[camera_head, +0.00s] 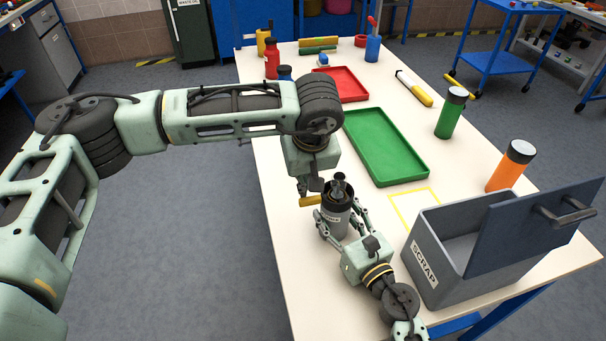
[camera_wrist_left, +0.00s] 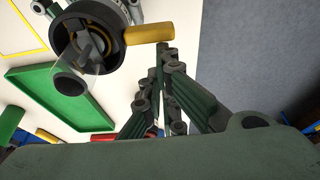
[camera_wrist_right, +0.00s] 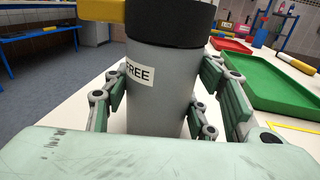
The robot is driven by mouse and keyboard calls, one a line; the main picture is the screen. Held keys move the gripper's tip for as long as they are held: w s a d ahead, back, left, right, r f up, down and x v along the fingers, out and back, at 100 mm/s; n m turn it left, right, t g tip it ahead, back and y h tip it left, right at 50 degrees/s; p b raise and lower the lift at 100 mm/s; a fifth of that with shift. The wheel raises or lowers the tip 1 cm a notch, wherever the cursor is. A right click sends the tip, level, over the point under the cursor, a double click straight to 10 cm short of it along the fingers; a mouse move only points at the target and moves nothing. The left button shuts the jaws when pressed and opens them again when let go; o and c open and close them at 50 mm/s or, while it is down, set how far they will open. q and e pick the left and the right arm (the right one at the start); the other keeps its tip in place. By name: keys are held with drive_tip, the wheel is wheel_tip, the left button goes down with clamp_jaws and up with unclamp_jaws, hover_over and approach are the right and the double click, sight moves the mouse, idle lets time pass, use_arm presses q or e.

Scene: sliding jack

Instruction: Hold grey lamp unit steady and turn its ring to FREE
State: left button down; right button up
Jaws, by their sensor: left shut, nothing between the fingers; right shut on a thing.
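The grey lamp unit (camera_head: 336,224) stands upright near the table's left edge, with a dark ring (camera_wrist_right: 170,22) on top. A yellow lever (camera_head: 310,201) sticks out from the ring, also seen in the left wrist view (camera_wrist_left: 148,34). The FREE label (camera_wrist_right: 139,75) is on the grey body, below and slightly right of the lever in the right wrist view. My right gripper (camera_wrist_right: 155,90) is shut around the body. My left gripper (camera_wrist_left: 162,52) is shut and empty, its tips beside the lever's outer end; whether they touch is unclear.
A grey SCRAP bin (camera_head: 424,265) with a dark lid stands right of the unit. Behind are a green tray (camera_head: 420,172), a red tray (camera_head: 356,97), a green bottle (camera_head: 449,117) and an orange bottle (camera_head: 508,170). A yellow outlined square (camera_head: 397,208) is empty.

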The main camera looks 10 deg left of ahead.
sight(302, 198)
use_arm(q)
drive_tip(key=shift+s+n, duration=0.4)
drive_tip(key=shift+n, duration=0.1)
drive_tip(key=shift+s+d+n+g+y, duration=0.2)
drive_tip(key=shift+s+n, duration=0.3)
drive_tip(key=shift+s, duration=0.45)
drive_tip(key=shift+s+d+n+g+y, duration=0.15)
drive_tip(key=shift+s+n+y, duration=0.25)
drive_tip(key=shift+s, duration=0.55)
drive_tip(key=shift+s+d, duration=1)
drive_tip(key=shift+s, duration=0.25)
drive_tip(key=shift+s+d, duration=0.1)
